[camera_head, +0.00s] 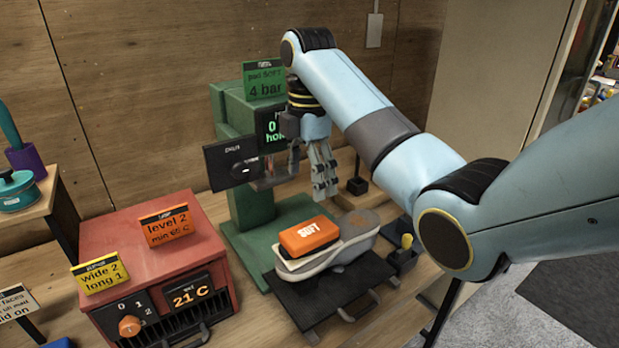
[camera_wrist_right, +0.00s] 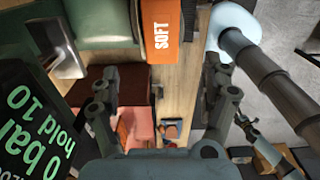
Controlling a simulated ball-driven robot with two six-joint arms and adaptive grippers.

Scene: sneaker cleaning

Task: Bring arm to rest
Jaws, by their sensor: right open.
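My right gripper (camera_head: 323,172) points downward above the sneaker, open and empty. In the wrist view its two fingers (camera_wrist_right: 165,105) stand apart with nothing between them. The grey sneaker (camera_head: 345,250) lies on a black tray (camera_head: 335,303) in front of the green press. An orange block marked SOFT (camera_head: 308,236) rests on the sneaker; it also shows in the wrist view (camera_wrist_right: 164,32).
The green press (camera_head: 252,215) with its display and black panel stands close left of my right gripper. A red heater box (camera_head: 150,262) with signs stands at left. A lever with a yellow knob (camera_head: 405,250) stands right of the sneaker. A wooden wall closes the back.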

